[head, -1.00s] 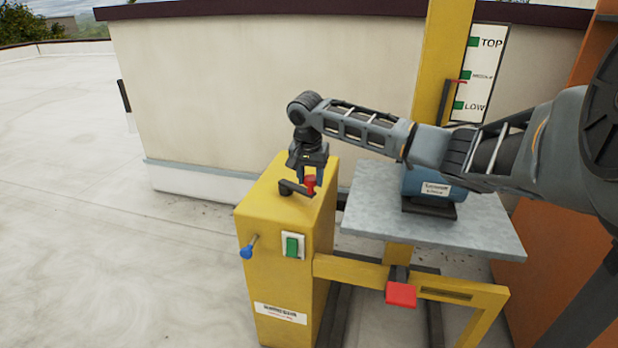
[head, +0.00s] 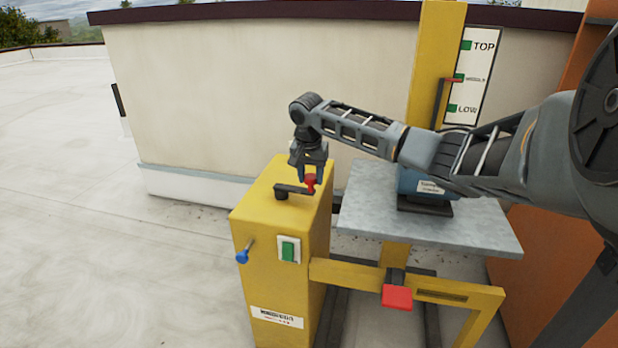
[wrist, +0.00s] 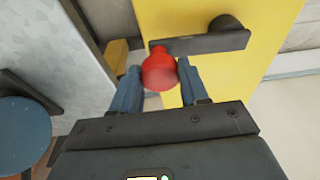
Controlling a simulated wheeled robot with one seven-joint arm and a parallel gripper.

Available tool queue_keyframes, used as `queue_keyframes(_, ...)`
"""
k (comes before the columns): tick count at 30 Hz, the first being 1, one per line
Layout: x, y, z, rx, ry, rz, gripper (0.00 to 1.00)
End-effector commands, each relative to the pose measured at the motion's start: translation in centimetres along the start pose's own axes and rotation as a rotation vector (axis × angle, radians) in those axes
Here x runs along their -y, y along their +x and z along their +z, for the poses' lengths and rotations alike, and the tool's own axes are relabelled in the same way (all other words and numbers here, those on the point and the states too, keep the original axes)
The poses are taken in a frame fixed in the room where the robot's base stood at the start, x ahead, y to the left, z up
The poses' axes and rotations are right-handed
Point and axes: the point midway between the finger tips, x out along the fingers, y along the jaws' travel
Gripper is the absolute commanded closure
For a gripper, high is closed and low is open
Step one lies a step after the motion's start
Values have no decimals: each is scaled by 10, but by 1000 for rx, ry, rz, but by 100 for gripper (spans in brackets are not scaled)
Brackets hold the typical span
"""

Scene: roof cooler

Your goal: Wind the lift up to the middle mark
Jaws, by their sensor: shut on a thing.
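The hand crank (head: 292,189) sits on top of the yellow winch box (head: 277,215), its arm pointing right in the head view. My gripper (head: 310,178) reaches down from above and is shut on the crank's red knob (head: 310,183). In the wrist view the red knob (wrist: 159,72) sits between my two fingers (wrist: 160,80). The lift's grey platform (head: 400,225) carries a blue unit (head: 412,184), partly hidden by my arm. On the yellow mast (head: 436,50), the red pointer (head: 453,80) is level with, or barely below, the green middle mark (head: 459,77).
The scale board (head: 478,75) also has TOP and LOW marks. A green switch (head: 288,250) and a blue-knobbed lever (head: 243,255) are on the box front. A red pedal (head: 397,297) stands below the platform. An orange panel is at right; open roof lies left.

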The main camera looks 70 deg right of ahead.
Motion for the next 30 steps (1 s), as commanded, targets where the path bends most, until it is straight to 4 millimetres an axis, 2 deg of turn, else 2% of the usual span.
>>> queue_keyframes(1,-8,2,-6,-5,13,14,92)
queue_keyframes(11,-8,2,-8,-5,13,14,92)
queue_keyframes(19,-7,5,-20,-6,14,13,92)
queue_keyframes(20,-7,4,-20,-7,14,13,54)
queue_keyframes(27,-4,4,-17,-5,8,8,32)
queue_keyframes(30,-3,4,-17,-4,6,6,32)
